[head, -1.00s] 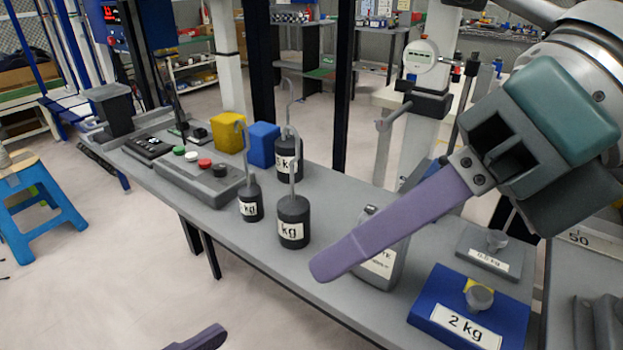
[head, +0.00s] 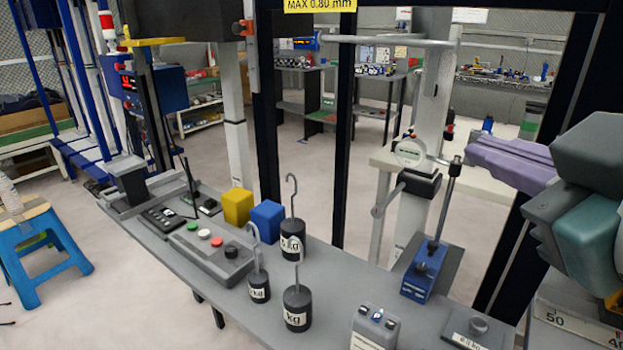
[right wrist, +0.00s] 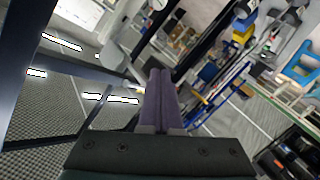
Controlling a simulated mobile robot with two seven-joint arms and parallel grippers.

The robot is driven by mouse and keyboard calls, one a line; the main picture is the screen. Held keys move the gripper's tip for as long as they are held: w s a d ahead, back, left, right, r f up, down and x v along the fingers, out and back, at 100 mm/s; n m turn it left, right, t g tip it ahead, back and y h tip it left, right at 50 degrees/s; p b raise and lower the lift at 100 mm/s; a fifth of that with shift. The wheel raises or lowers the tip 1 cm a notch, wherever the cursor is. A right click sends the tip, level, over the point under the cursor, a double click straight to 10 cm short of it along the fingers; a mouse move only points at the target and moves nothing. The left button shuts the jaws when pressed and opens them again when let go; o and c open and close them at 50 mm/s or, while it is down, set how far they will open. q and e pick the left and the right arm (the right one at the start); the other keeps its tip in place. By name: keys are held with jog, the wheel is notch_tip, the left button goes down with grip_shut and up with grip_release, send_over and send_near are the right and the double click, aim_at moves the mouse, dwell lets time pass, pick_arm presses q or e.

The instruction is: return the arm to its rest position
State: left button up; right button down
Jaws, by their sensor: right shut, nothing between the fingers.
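My right gripper (head: 477,148) is at the right of the head view, raised above the right end of the bench, with its purple fingers pointing left. The fingers lie together with nothing between them. In the right wrist view the two purple fingers (right wrist: 160,85) lie side by side, shut and empty, with floor and racks beyond. My left gripper does not show in the head view now.
The grey bench (head: 350,290) carries hooked weights (head: 297,308), a button box (head: 212,250), yellow (head: 237,206) and blue (head: 267,225) blocks, and a dial gauge stand (head: 432,265). Black posts (head: 345,125) rise behind it. A blue stool (head: 40,250) stands at left.

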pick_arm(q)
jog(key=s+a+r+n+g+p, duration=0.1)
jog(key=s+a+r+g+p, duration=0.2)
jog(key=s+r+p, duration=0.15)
pick_arm(e)
jog(key=s+d+f+m+g+h, duration=0.1)
jog(key=s+d+f+m+g, duration=0.15)
jog(key=s+f+g, duration=0.55)
jog(key=s+d+f+m+g, duration=0.2)
jog(key=s+f+m+g, duration=0.15)
jog(key=s, duration=0.85)
pick_arm(q)
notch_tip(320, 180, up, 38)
jog(key=p, duration=3.7)
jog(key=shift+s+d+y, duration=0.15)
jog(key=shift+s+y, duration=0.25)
pick_arm(e)
notch_tip(320, 180, up, 37)
jog(key=shift+s+a+g, duration=0.15)
jog(key=shift+a+g, duration=0.1)
jog(key=shift+g, duration=0.1)
